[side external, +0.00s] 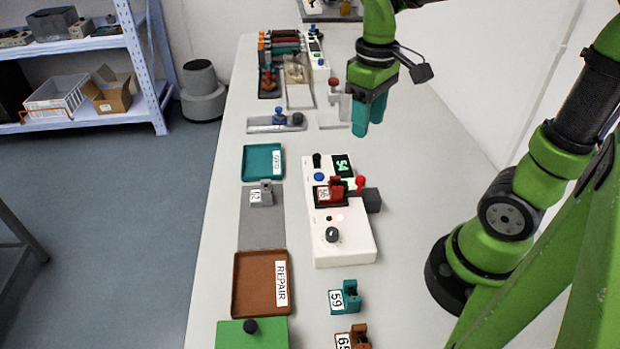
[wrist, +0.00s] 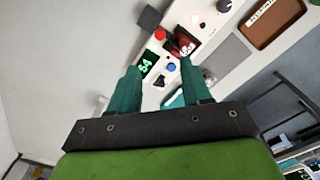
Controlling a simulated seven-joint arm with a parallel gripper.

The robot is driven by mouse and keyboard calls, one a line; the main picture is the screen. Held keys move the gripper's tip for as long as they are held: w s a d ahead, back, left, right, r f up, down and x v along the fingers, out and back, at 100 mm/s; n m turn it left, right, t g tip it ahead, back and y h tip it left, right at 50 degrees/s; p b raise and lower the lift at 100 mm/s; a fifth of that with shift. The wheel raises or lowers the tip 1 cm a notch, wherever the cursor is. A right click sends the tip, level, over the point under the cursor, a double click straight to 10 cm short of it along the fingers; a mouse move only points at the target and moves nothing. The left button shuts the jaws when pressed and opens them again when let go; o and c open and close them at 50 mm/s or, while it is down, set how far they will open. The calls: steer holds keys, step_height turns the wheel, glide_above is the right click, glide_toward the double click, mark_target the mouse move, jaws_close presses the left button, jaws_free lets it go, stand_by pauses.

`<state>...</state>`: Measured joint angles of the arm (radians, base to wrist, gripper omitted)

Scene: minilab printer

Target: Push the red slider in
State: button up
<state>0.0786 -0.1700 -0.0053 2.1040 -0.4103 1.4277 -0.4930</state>
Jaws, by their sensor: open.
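A white device (side external: 345,245) stands on the table with a green display reading 54 (side external: 343,165). A red knob (side external: 360,183) sticks out at its right side near a dark grey block (side external: 372,200); this may be the red slider. Both the knob (wrist: 160,33) and the block (wrist: 149,18) show in the wrist view. A dark red labelled part (side external: 331,191) sits in the device's middle and shows in the wrist view (wrist: 184,44). My gripper (side external: 368,128) is open and empty, in the air beyond the device and touching nothing. Its teal fingers (wrist: 160,66) frame the display in the wrist view.
A teal tray (side external: 248,162), a grey plate (side external: 262,232) with a grey part, and a brown REPAIR tray (side external: 237,285) line the left. Teal (side external: 346,297) and brown (side external: 353,338) parts lie in front. Another red-knobbed fixture (side external: 334,86) stands farther back. Table right of the device is clear.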

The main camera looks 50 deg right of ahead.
steer(key=shift+r, duration=1.65)
steer(key=s+a+m+t+y, duration=0.2)
steer(key=s+a+m+t, duration=0.1)
steer(key=t, duration=0.4)
steer(key=a+m, duration=0.1)
steer(key=a, duration=0.1)
steer(key=shift+s+a, duration=0.3)
steer(key=shift+s, duration=0.1)
